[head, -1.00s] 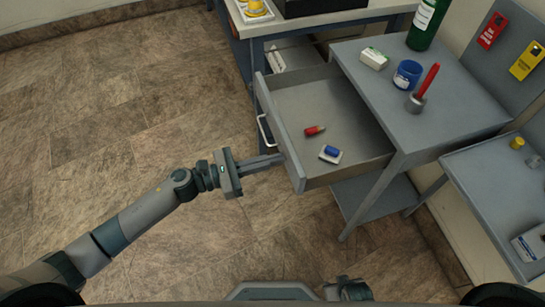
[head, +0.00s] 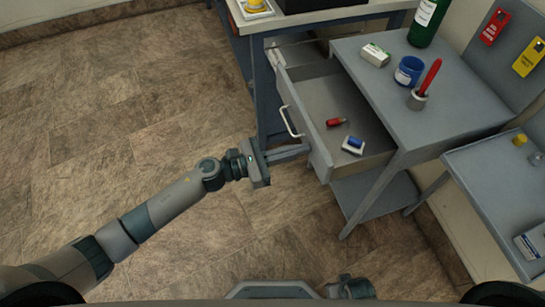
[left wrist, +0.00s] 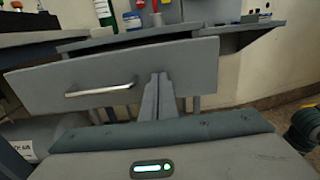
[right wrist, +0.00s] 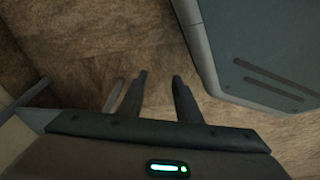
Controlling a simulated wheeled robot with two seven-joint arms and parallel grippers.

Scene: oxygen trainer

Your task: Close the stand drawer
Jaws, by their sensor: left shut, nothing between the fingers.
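The grey stand drawer (head: 335,100) is partly out of the stand (head: 440,115) in the head view. A red item (head: 336,122) and a blue-and-white item (head: 353,145) lie in it. Its flat front (left wrist: 110,72) with a pale bar handle (left wrist: 100,90) fills much of the left wrist view. My left gripper (head: 306,149) is shut and empty, its fingertips (left wrist: 159,78) at the drawer front, beside the handle and apparently touching. My right gripper (right wrist: 160,76) is open and empty over the floor, away from the drawer.
A workbench (head: 255,25) is behind at left. The floor (head: 100,130) at left is clear.

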